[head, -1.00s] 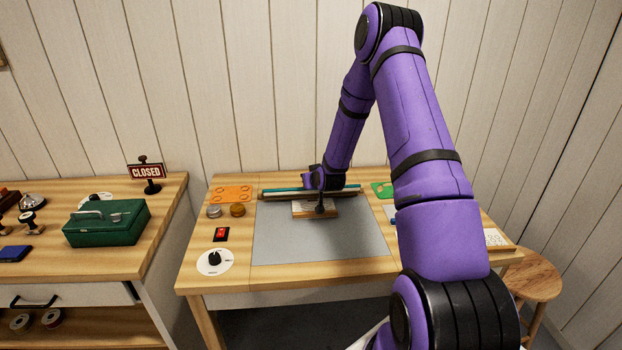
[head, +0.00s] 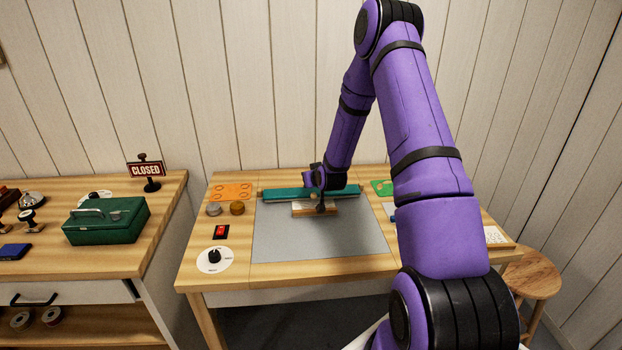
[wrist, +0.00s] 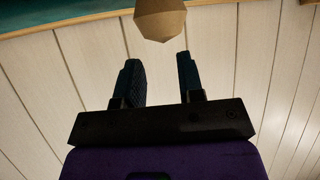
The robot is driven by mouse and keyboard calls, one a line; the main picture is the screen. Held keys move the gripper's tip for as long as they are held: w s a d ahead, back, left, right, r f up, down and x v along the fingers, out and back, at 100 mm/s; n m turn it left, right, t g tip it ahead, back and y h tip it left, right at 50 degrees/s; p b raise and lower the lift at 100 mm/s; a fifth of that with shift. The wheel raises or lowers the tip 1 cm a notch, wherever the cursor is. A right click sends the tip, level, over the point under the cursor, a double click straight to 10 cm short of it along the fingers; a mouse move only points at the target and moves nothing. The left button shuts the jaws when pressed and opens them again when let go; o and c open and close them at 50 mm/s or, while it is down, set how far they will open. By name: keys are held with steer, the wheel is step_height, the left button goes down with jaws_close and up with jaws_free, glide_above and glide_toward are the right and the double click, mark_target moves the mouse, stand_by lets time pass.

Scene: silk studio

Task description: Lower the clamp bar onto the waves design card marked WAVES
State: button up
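The clamp bar (head: 284,194) is a long teal bar across the back of the grey mat (head: 290,240). Its pale wooden knob (wrist: 160,18) shows at the top of the wrist view, just beyond my fingertips. A small pale card or block (head: 330,209) lies at the bar's front edge, partly hidden by the bar and my gripper; its marking cannot be read. My gripper (wrist: 161,68) has its two dark fingers apart with nothing between them. In the head view my gripper (head: 320,206) is over the middle of the bar, close to the card.
An orange card (head: 231,192), two round tins (head: 237,208), a red switch (head: 220,232) and a dial (head: 214,259) are on the table's left side. A green card (head: 381,188) is at the back right. The mat's front is clear. A wooden stool (head: 532,273) stands at right.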

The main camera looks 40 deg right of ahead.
steer(key=v, duration=0.9)
steer(key=shift+s+r, duration=0.2)
steer(key=shift+s, duration=0.15)
steer(key=s+a+r+n+g, duration=0.1)
steer(key=s+a+r, duration=0.25)
steer(key=r, duration=0.35)
steer(key=s+a+r+g+y, duration=0.1)
steer(key=s+a+r, duration=0.1)
steer(key=a+r, duration=0.45)
steer(key=s+a+r+n+g, duration=0.1)
steer(key=s+a+r, duration=0.2)
steer(key=r, duration=0.5)
steer(key=s+a+r+g, duration=0.1)
steer(key=s+a+r, duration=0.2)
steer(key=s, duration=0.5)
steer(key=s+a+r+g+y, duration=0.1)
steer(key=s+a+r, duration=0.2)
steer(key=s, duration=0.5)
steer(key=s+a+r+g+y, duration=0.1)
steer(key=s+a+r, duration=0.2)
steer(key=s, duration=0.5)
steer(key=shift+s+r+n, duration=0.3)
steer(key=shift+r+n, duration=0.1)
steer(key=shift+r, duration=0.05)
steer(key=shift+d, duration=0.1)
